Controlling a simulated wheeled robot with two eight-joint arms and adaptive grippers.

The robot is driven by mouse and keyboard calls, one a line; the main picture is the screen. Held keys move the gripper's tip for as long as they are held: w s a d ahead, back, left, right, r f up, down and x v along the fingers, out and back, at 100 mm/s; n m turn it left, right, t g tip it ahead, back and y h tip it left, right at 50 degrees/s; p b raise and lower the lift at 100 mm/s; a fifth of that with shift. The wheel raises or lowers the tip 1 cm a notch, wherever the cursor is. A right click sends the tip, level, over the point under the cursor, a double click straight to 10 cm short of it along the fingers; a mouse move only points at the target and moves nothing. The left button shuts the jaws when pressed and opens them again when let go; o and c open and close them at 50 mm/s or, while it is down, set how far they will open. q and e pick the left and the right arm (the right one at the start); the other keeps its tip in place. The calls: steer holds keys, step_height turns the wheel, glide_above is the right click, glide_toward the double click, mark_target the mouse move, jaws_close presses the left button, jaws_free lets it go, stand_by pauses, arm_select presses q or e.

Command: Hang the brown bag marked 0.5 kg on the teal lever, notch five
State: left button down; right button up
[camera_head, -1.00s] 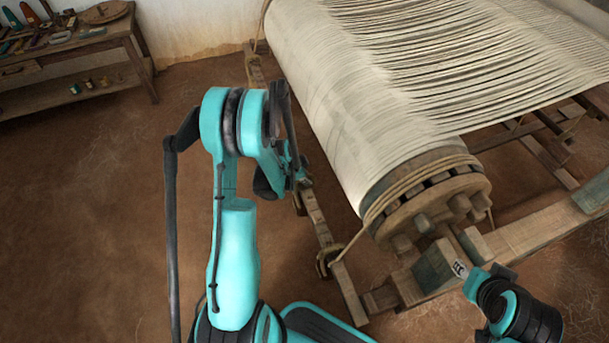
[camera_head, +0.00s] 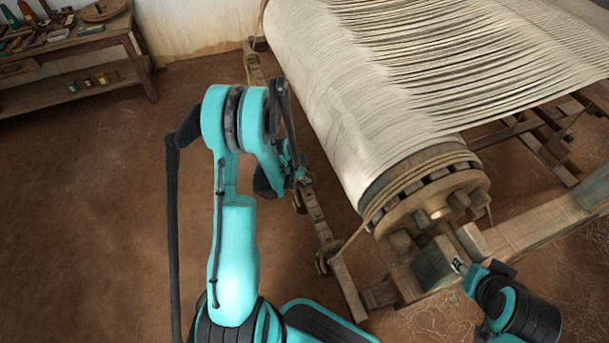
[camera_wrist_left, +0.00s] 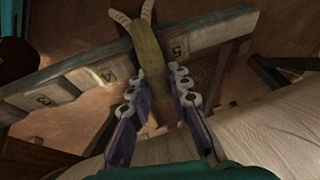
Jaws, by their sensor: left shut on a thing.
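My left gripper (camera_wrist_left: 157,82) is shut on a brown bag (camera_wrist_left: 150,50) in the left wrist view. The bag has two pale curved strands at its top end. It overlaps the marked lever (camera_wrist_left: 118,72), a greyish bar with the numbers 3, 4 and 5 in view, between the marks 4 and 5. I cannot tell whether bag and lever touch. No weight mark on the bag is readable. In the head view the left gripper (camera_head: 297,178) is small and mostly hidden behind my own arm, beside the loom.
The loom's cloth roll (camera_head: 350,110) and its wooden end wheel (camera_head: 430,205) stand right of my left arm. A wooden frame beam (camera_head: 545,225) runs at the lower right, near my right arm. A table with tools (camera_head: 70,45) stands far left. The floor between is clear.

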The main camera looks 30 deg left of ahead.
arm_select(q)
steer(key=c, duration=1.3)
jaws_free()
steer(key=shift+f, duration=0.15)
steer(key=v, duration=1.2)
steer(key=s+d+r+n, duration=0.3)
steer(key=s+d+r, duration=0.1)
steer(key=d+r, duration=0.1)
steer(key=s+d+r+n+t, duration=0.1)
steer(key=s+d+r+n, duration=0.1)
steer(key=s+d+r, duration=0.3)
steer(key=s+d+r+n+t+y, duration=0.1)
steer(key=s+d+r+n, duration=0.2)
steer(key=s+d+r, duration=0.2)
steer(key=shift+d+n, duration=0.3)
steer(key=shift+d, duration=0.5)
